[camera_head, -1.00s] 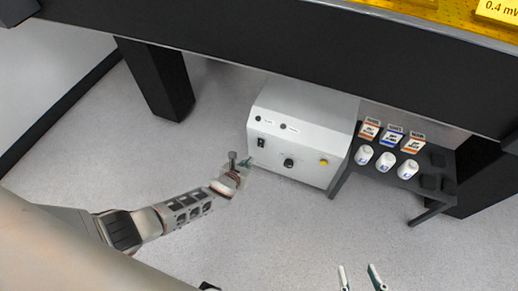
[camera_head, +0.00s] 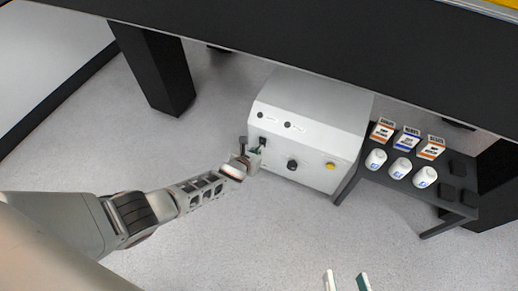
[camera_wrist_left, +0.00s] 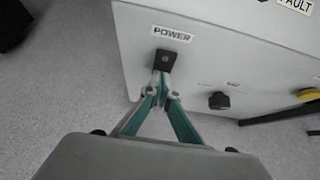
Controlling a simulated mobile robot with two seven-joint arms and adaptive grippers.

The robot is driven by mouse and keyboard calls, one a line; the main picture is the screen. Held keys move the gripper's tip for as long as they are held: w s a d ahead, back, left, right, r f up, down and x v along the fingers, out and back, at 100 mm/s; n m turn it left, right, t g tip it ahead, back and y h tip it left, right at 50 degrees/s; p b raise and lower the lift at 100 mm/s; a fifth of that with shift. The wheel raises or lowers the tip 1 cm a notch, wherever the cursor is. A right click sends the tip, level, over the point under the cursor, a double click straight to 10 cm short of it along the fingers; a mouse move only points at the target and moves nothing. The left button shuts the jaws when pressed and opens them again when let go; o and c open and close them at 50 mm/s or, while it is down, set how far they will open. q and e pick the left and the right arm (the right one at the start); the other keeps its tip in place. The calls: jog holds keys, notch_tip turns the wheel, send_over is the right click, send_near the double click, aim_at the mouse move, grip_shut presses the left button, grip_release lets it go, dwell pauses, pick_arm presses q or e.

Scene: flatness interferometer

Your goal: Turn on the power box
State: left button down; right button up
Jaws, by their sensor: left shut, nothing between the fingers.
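The power box (camera_head: 318,112) is a white-grey box on the floor under the dark table. Its front has a black power switch (camera_wrist_left: 164,61) under a "POWER" label (camera_wrist_left: 172,33), a black knob (camera_head: 292,164) and a yellow button (camera_head: 330,166). My left gripper (camera_head: 257,158) is at the left of the front panel. In the left wrist view its shut, empty fingertips (camera_wrist_left: 161,88) are just below the switch, at or very near its lower edge; I cannot tell if they touch. My right gripper (camera_head: 346,284) shows only as two parted fingertips at the bottom edge.
A low black stand (camera_head: 448,205) right of the box holds several small cartons and white bottles (camera_head: 401,168). A black table leg (camera_head: 160,75) stands at the left. The table edge overhangs the box. The floor in front is clear.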

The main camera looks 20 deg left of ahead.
pick_arm(q)
jog(key=shift+w, duration=0.25)
pick_arm(e)
jog(key=shift+a, duration=0.25)
pick_arm(q)
jog(key=shift+w+r+p, duration=0.1)
jog(key=shift+r+p, duration=0.4)
jog(key=shift+r, duration=0.35)
pick_arm(e)
jog(key=shift+w+r+t, duration=0.15)
jog(key=shift+w+r, duration=0.1)
jog(key=shift+r, duration=0.3)
jog(key=shift+w+r+t, duration=0.15)
jog(key=shift+w+r, duration=0.05)
jog(key=shift+r, duration=0.35)
